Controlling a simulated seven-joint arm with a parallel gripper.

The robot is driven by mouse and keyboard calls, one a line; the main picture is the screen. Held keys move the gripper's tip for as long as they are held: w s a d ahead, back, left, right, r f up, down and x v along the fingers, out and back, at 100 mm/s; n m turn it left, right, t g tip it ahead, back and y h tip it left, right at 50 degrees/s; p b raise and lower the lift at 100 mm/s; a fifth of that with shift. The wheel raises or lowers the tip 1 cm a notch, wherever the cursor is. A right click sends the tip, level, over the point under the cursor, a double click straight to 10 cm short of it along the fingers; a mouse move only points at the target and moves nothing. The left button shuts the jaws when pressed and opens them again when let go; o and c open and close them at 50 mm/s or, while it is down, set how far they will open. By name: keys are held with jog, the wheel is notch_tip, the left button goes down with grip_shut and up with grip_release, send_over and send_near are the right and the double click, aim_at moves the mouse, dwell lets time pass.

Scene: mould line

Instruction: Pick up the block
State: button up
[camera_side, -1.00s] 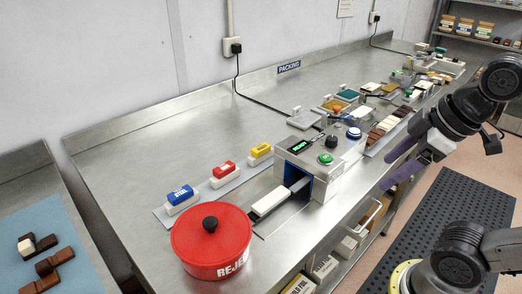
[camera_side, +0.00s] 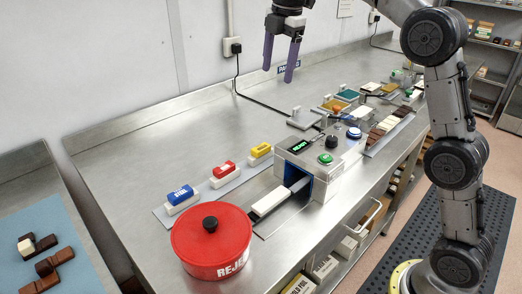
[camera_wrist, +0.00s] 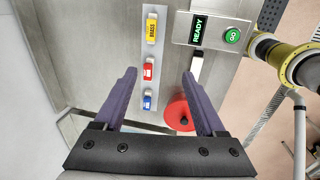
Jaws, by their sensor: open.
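Which item the task calls the block cannot be told. Three small white-based blocks with coloured tops stand in a row on a grey strip: blue (camera_side: 180,196), red (camera_side: 224,171) and yellow (camera_side: 261,151). In the wrist view the blue (camera_wrist: 147,100), red (camera_wrist: 148,70) and yellow (camera_wrist: 151,30) ones lie below and between my fingers. A white bar (camera_side: 269,203) lies on the dark track at the machine's opening. My gripper (camera_side: 279,75) is open and empty, fingers pointing down, high above the bench; its purple fingers also show in the wrist view (camera_wrist: 159,73).
A grey machine (camera_side: 335,178) with a READY display and green button stands right of the blocks. A red lidded REJECT pot (camera_side: 212,250) stands at the front. Trays fill the far bench. The bench behind the blocks is clear.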

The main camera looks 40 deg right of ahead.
jog(key=w+d+f+g, duration=0.1)
jog(key=w+f, duration=0.6)
jog(key=f, duration=0.1)
jog(key=g, duration=0.1)
send_over(261, 147)
notch_tip(261, 147, down, 12)
jog(key=shift+f, duration=0.1)
jog(key=shift+d+f, duration=0.1)
jog(key=shift+f, duration=2.75)
grip_shut()
